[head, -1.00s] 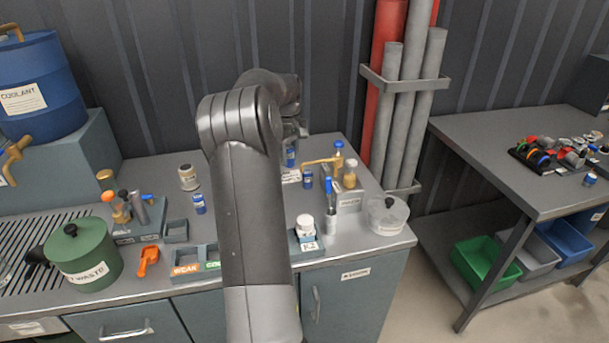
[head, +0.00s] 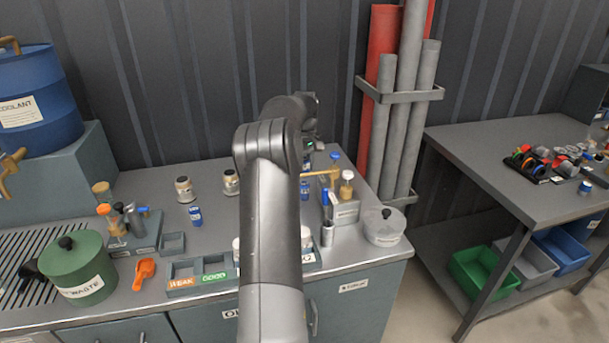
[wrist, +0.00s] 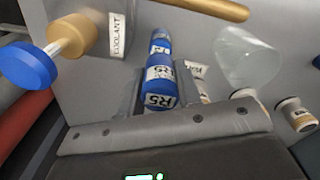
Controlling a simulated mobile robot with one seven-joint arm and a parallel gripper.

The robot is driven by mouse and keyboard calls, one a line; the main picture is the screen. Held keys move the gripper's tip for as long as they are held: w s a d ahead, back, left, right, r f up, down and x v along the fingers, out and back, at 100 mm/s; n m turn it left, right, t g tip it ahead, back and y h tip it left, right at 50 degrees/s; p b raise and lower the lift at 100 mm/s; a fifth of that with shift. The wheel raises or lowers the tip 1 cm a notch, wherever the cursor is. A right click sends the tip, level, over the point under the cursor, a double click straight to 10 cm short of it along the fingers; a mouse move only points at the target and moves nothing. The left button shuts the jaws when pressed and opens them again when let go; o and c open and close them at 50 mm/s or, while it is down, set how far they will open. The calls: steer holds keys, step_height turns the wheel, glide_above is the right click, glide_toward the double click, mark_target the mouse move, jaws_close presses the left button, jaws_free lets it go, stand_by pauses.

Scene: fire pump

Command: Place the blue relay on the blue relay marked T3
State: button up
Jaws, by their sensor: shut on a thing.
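My gripper (wrist: 160,92) is shut on a blue relay (wrist: 160,84), whose white labels read R5. A second blue relay (wrist: 160,46) shows just beyond it in the wrist view; I cannot tell whether they touch, and its mark is not legible. In the head view my arm partly hides the gripper, and the held relay cannot be made out. One blue relay (head: 305,188) stands on the bench right of my arm. Another blue relay (head: 195,215) stands left of my arm. A small blue item (head: 585,187) stands on the right table. I cannot read T3 anywhere.
A tan piece with a blue knob (wrist: 30,68) and a clear vessel (wrist: 245,58) flank the gripper in the wrist view. A brass bar (head: 320,173), a clear lidded jar (head: 383,228) and a green waste pot (head: 80,268) are on the bench. Pipes (head: 400,120) stand behind.

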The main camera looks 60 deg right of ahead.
steer(key=shift+f, duration=1.65)
steer(key=shift+f, duration=0.15)
steer(key=o, duration=1)
